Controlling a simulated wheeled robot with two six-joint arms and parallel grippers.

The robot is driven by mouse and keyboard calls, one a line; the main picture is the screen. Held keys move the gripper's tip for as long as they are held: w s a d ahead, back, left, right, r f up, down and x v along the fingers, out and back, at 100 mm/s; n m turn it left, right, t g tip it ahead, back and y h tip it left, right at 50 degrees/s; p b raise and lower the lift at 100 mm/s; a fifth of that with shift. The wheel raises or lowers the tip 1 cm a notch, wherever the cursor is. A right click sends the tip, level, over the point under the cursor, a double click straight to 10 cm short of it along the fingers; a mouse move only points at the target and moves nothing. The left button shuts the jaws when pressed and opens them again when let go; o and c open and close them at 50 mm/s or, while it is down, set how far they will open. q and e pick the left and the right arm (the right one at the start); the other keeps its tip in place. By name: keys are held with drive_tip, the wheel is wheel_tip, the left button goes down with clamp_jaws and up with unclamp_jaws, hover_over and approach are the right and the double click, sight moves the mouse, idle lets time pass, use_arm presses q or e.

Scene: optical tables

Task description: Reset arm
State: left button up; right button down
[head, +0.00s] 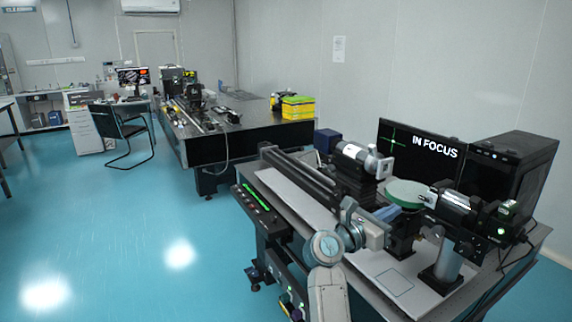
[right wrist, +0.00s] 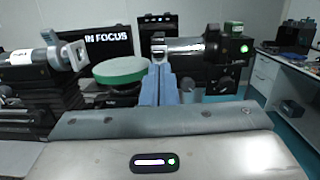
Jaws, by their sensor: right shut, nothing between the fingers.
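My right gripper (head: 386,213) is over the near optical table (head: 300,196), in front of the green-rimmed round disc (head: 406,192). In the right wrist view its two blue-grey fingers (right wrist: 161,72) are together with nothing between them. They point toward the optical devices, with the green disc (right wrist: 119,70) to their left and a dark cylindrical device (right wrist: 190,48) just behind and to their right. I cannot tell whether the fingertips touch that device. My left gripper is not in view.
A monitor (head: 421,147) reading "IN FOCUS" and a black computer case (head: 513,165) stand at the back of the near table. A lens mount (head: 362,158) stands left of the disc. Another optical table (head: 245,132) and a chair (head: 122,130) are farther away. Blue floor (head: 110,230) is clear at left.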

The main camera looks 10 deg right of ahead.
drive_tip(key=s+a+f+n+t+y, duration=0.2)
drive_tip(key=a+n+t+y, duration=0.2)
drive_tip(key=n+t+y, duration=0.7)
drive_tip(key=s+a+f+n+t+y, duration=0.1)
drive_tip(key=s+a+n+t+y, duration=0.4)
drive_tip(key=n, duration=1.2)
drive_tip(key=s+a+f+n+g+y, duration=0.2)
drive_tip(key=s+f+n+g+y, duration=0.15)
drive_tip(key=f+n, duration=0.45)
drive_tip(key=s+a+f+n+g+y, duration=0.2)
drive_tip(key=f+n+g+y, duration=0.15)
drive_tip(key=f+n, duration=0.35)
drive_tip(key=s+d+f+n+g+h, duration=0.4)
drive_tip(key=s+f+g, duration=0.35)
drive_tip(key=s, duration=0.55)
drive_tip(key=s+d+f+n+g+h, duration=0.25)
drive_tip(key=s+d+f+g, duration=0.45)
drive_tip(key=s, duration=0.6)
drive_tip(key=s+a+f+x, duration=0.1)
drive_tip(key=s+a+x, duration=0.1)
drive_tip(key=x, duration=1.3)
drive_tip(key=s+a+x, duration=0.2)
drive_tip(key=x, duration=1.2)
drive_tip(key=s+d+f, duration=0.2)
drive_tip(key=s+f, duration=1.7)
drive_tip(key=f, duration=0.2)
drive_tip(key=shift+f+g+y+b, duration=0.35)
drive_tip(key=shift+f+g+b, duration=0.05)
drive_tip(key=shift+g, duration=0.05)
